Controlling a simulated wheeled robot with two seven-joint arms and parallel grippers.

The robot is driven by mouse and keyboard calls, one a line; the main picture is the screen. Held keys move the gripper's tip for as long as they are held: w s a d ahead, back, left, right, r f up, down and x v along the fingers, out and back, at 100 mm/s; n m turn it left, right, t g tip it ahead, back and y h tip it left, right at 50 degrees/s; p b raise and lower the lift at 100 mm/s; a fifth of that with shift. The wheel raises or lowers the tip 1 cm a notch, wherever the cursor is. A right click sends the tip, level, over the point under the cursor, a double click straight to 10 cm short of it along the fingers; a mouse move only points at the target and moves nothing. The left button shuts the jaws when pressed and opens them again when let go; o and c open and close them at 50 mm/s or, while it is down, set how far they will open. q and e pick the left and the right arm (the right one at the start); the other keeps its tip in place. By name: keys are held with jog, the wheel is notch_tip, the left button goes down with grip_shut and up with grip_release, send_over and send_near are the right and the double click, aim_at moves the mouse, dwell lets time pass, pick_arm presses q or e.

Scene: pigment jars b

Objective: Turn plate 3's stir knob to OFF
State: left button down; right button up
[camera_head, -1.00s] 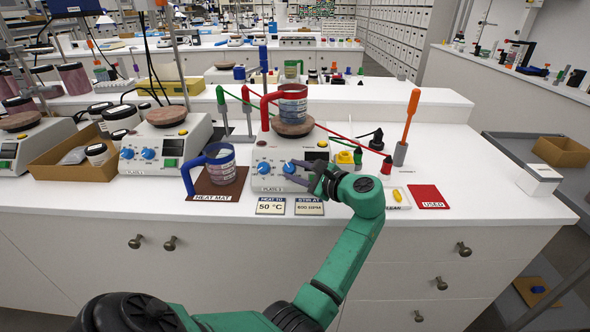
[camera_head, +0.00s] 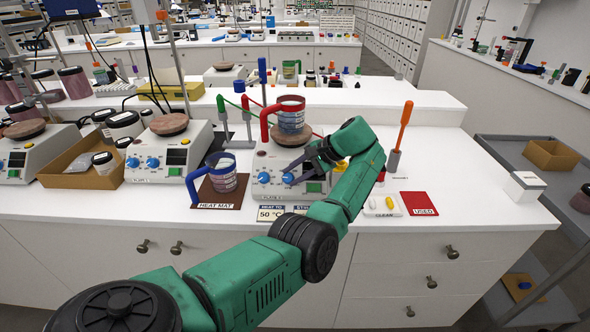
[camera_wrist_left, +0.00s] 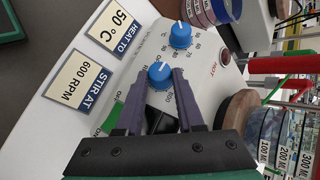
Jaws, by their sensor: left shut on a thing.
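Plate 3 (camera_head: 262,186) is a white hot plate with two blue knobs on its sloped front. My left gripper (camera_head: 288,176) reaches in from the right side and is shut on the right-hand blue knob, the stir knob (camera_wrist_left: 159,73). In the left wrist view, the gripper's two dark fingers (camera_wrist_left: 154,80) sit on either side of this knob, and its white pointer line shows. The heat knob (camera_wrist_left: 180,35) is beside it, clear of the fingers; it also shows in the head view (camera_head: 264,177). The fingers hide part of the stir scale. My right gripper is not seen.
A red-handled beaker (camera_head: 291,117) stands on plate 3's top. A blue-handled beaker (camera_head: 222,177) stands on the heat mat to the left. Cards (camera_wrist_left: 75,75) reading 600 RPM and 50 °C lie in front. A red USED mat (camera_head: 419,203) is at the right.

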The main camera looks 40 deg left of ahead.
pick_arm(q)
jog(key=n+h+p, duration=0.2)
jog(key=r+n+h+p, duration=0.1)
jog(key=p, duration=0.1)
jog(key=shift+a, duration=0.35)
jog(key=shift+a+f+n+h+p, duration=0.1)
jog(key=shift+a+n+h+p, duration=0.05)
jog(key=shift+n+h+p, duration=0.8)
jog(key=shift+s+f+n+t+h+p, duration=0.1)
jog(key=shift+f+n+t+h+p, duration=0.05)
jog(key=shift+n+t+h+p, duration=0.4)
jog(key=c, duration=0.5)
grip_release()
jog(key=shift+a, duration=0.1)
